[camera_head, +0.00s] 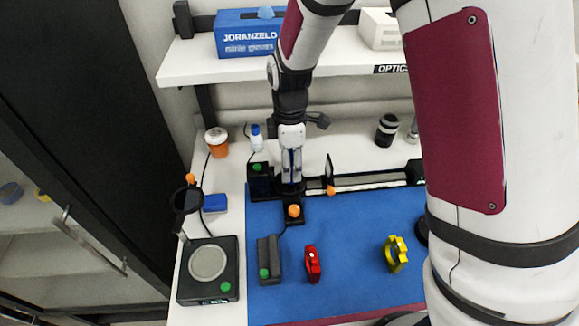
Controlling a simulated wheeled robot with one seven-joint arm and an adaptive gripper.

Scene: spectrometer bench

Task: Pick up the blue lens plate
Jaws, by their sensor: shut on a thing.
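My gripper (291,178) points straight down at the left end of the optical rail, at the back left of the blue mat. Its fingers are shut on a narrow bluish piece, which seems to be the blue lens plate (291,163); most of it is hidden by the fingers. From this view I cannot tell whether it is clear of the black mount below. A red lens plate (313,264) and a yellow one (396,254) stand apart on the mat (350,225).
The rail (372,182) carries a thin dark plate (329,168) just right of my gripper. A black box (260,180) is close on its left. An orange knob (294,211) is in front. A dark block (269,260) and a round-topped device (208,270) stand front left. A shelf (300,68) hangs behind.

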